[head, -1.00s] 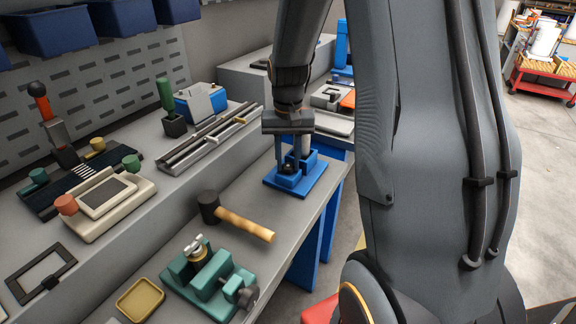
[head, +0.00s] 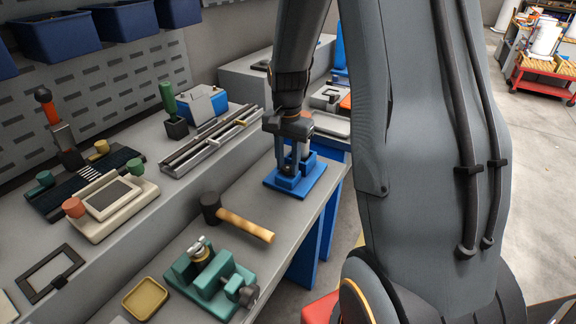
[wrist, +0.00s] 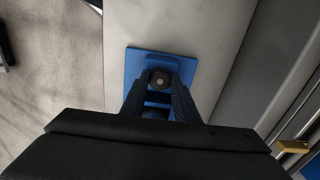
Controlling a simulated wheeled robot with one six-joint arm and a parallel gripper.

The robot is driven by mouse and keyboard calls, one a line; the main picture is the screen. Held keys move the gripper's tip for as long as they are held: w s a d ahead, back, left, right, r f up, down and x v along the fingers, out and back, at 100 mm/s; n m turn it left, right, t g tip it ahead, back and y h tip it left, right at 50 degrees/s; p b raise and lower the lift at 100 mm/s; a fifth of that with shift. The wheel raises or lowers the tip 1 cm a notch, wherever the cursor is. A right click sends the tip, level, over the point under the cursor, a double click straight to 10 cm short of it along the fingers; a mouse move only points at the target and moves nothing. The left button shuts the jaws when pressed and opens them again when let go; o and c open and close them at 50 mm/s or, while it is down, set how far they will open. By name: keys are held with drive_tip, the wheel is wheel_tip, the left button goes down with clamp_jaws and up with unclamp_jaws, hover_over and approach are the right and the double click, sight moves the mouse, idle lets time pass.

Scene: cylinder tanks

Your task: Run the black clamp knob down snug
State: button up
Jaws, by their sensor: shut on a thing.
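The black clamp knob (wrist: 159,80) shows between the fingertips in the wrist view, with a pale spot at its centre. It sits on a blue fixture with a flat base plate (head: 308,186), which also shows in the wrist view (wrist: 133,68). My gripper (head: 288,170) points down over the fixture and is shut on the knob; the fingers lie on either side of it in the wrist view (wrist: 159,86). In the head view the fingers and the fixture's blocks mostly hide the knob.
A mallet (head: 245,226) with a wooden handle lies in front of the fixture. A green vise-like device (head: 207,285) and a yellow tray (head: 145,299) stand nearer. A metal rail (head: 208,142) lies on the raised shelf to the left. The bench's right edge is close to the blue plate.

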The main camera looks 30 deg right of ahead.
drive_tip(key=shift+m, duration=0.4)
drive_tip(key=shift+m+p, duration=0.55)
drive_tip(key=shift+m, duration=1.15)
drive_tip(key=shift+m+p, duration=0.45)
drive_tip(key=shift+m, duration=1.25)
drive_tip(key=o, duration=0.5)
drive_tip(key=shift+r, duration=0.1)
